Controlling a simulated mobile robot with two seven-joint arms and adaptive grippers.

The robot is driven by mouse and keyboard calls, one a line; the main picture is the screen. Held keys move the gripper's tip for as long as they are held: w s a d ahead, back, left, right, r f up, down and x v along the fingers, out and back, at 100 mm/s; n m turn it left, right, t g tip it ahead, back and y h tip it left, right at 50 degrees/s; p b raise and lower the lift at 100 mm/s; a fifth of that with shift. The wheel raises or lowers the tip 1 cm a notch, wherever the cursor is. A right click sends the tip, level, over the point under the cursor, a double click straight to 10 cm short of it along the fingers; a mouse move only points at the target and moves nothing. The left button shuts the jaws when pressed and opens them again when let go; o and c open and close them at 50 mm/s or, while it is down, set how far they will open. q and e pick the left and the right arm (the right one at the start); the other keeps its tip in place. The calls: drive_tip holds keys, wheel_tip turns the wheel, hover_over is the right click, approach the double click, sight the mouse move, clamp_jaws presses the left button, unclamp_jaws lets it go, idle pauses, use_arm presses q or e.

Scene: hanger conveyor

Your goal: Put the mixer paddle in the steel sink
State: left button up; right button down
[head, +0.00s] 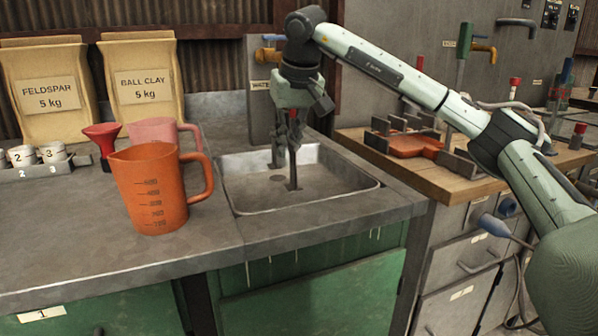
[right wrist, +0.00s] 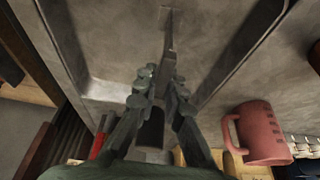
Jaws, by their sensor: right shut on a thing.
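My right gripper (head: 291,118) hangs above the steel sink (head: 345,196), near its back side, and is shut on the mixer paddle (head: 293,172). The paddle is a thin dark grey shaft pointing down into the basin. In the right wrist view, the paddle (right wrist: 168,38) extends away from between the fingers of my gripper (right wrist: 156,88), with the grey sink floor behind it. I cannot tell whether its lower end touches the floor. My left gripper is not in view.
An orange measuring jug (head: 152,190) stands left of the sink, with a pink jug (head: 155,131) and a red funnel (head: 103,138) behind it. Feldspar (head: 45,95) and ball clay (head: 142,84) bags stand at the back. A wooden bench (head: 440,180) with tools is right.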

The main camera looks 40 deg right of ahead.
drive_tip(key=f, duration=0.1)
drive_tip(key=d+f, duration=0.1)
drive_tip(key=f, duration=0.1)
drive_tip(key=s+d+f, duration=0.1)
drive_tip(key=shift+s+f, duration=0.1)
drive_tip(key=shift+f, duration=0.55)
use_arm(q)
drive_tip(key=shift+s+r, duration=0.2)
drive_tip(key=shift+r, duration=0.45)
use_arm(e)
drive_tip(key=c, duration=2.1)
unclamp_jaws()
drive_tip(key=shift+f, duration=0.15)
drive_tip(key=o, duration=0.5)
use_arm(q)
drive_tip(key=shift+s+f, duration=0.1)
